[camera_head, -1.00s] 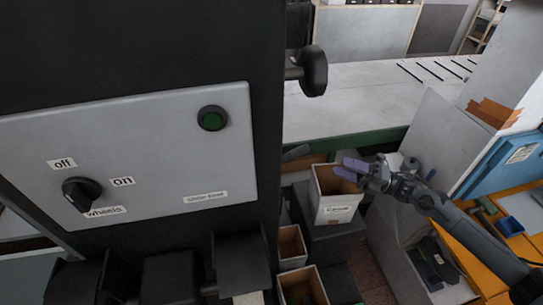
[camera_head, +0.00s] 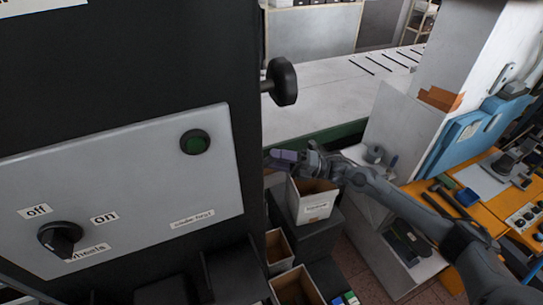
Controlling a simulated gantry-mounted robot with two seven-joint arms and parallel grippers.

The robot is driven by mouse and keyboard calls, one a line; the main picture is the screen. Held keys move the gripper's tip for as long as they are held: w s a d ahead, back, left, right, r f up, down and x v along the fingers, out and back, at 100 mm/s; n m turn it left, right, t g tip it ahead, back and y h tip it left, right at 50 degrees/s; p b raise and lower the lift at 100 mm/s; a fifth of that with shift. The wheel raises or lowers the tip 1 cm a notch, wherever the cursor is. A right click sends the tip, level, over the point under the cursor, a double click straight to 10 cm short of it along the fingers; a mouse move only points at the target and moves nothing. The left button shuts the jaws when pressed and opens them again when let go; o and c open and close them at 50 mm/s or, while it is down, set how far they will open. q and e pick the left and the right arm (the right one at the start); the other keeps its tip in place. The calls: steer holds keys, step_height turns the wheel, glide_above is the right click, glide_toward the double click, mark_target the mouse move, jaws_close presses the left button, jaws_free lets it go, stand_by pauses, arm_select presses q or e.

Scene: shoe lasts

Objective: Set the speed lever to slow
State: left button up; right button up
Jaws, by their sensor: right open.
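No lever labelled for speed can be read in this view. A black round-ended handle (camera_head: 283,82) sticks out from the right side of the dark machine (camera_head: 130,65). My right gripper (camera_head: 281,157) is open beside the machine's right edge, below that handle and apart from it. Its purple-grey fingers point left at the edge, and whether they touch anything there cannot be told. My left gripper is not in view.
A grey panel (camera_head: 130,185) on the machine carries a black off/on wheels knob (camera_head: 60,238) and a green button (camera_head: 195,142). Open boxes, including a labelled one (camera_head: 314,208), stand below my right gripper. An orange workbench (camera_head: 490,212) is at right.

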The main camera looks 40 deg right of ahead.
steer(key=shift+x, duration=0.85)
jaws_close()
